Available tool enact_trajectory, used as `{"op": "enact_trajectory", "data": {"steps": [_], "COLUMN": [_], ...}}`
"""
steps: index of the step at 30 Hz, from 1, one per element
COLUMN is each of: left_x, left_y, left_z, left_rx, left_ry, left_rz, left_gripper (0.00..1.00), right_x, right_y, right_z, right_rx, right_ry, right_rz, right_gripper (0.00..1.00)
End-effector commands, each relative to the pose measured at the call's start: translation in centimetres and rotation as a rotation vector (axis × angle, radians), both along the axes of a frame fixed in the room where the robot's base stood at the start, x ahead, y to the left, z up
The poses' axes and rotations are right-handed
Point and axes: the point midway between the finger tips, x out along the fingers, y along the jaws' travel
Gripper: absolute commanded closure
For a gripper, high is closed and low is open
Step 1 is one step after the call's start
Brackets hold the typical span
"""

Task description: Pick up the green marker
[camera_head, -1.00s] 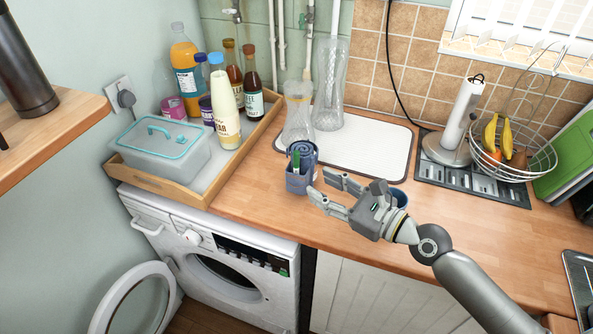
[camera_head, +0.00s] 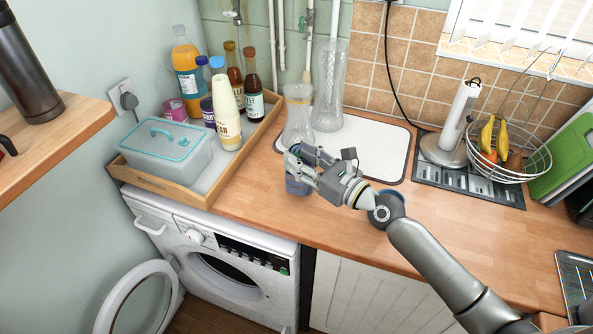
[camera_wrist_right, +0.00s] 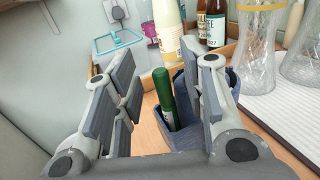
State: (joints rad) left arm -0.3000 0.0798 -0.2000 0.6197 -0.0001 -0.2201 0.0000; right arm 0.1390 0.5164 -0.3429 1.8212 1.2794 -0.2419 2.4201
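The green marker (camera_wrist_right: 163,95) stands upright, leaning slightly, in a blue holder (camera_wrist_right: 190,137) on the counter. In the right wrist view it shows between the fingers of my right gripper (camera_wrist_right: 158,90), which is open with a gap on the marker's left side. In the head view my right gripper (camera_head: 298,164) is over the holder (camera_head: 297,186) and hides the marker and most of the holder. My left gripper is not in view.
Two clear glass vases (camera_head: 299,115) (camera_head: 329,85) stand just behind the holder. A wooden tray (camera_head: 190,193) with bottles and a lidded box is at the left. The counter's front right is clear.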

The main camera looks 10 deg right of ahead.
Motion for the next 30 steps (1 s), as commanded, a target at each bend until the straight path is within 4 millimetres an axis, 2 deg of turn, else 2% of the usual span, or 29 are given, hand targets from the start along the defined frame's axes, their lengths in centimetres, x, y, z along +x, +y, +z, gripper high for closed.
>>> {"op": "enact_trajectory", "data": {"steps": [4, 11, 12, 21, 30], "left_x": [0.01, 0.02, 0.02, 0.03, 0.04], "left_y": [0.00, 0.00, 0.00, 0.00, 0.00], "left_z": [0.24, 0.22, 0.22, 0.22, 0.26], "left_rx": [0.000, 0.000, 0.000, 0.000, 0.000], "left_ry": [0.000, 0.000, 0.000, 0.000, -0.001], "left_rz": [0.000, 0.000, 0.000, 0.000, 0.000], "left_gripper": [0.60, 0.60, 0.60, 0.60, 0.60], "right_x": [1.23, 1.40, 1.40, 1.37, 1.37], "right_y": [0.86, 0.96, 0.96, 0.95, 0.94], "right_z": [0.05, -0.04, -0.04, -0.04, 0.02], "right_rx": [0.000, -0.001, -0.001, -0.001, -0.001], "right_ry": [0.000, 0.000, 0.000, 0.000, 0.000], "right_rz": [0.001, 0.000, 0.000, 0.000, 0.000], "right_gripper": [0.61, 0.61, 0.63, 0.98, 1.00]}}
